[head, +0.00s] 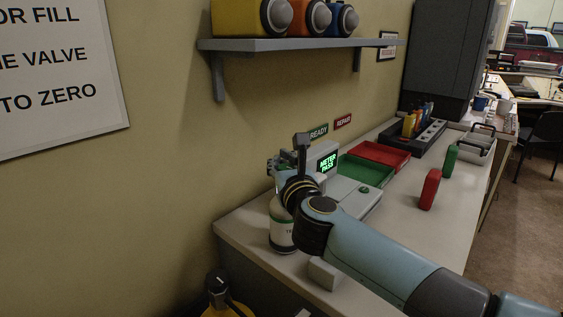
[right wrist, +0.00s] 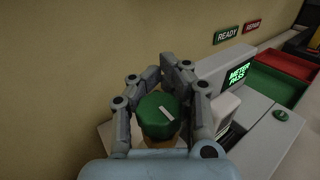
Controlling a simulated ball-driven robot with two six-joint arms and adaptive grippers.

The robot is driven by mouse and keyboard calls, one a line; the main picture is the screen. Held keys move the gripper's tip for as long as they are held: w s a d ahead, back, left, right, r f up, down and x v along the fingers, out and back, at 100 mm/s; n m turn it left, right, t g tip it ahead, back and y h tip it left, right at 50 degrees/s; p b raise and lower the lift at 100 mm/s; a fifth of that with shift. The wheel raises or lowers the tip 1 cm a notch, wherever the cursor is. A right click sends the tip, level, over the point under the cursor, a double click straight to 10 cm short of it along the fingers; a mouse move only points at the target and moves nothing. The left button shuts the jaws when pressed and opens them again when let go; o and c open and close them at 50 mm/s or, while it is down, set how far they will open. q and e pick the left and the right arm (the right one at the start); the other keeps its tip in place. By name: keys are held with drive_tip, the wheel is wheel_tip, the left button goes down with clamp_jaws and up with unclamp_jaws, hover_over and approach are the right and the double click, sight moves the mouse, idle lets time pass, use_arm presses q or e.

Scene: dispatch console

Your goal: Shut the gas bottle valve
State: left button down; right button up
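My left gripper is not in view.
A red block (head: 430,189) stands farther right. A shelf (head: 290,44) overhangs the wall. A black-capped yellow object (head: 218,309) is below the bench.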

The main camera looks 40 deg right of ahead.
drive_tip(key=o, duration=0.7)
drive_tip(key=shift+c, duration=0.2)
drive_tip(key=v, duration=1.2)
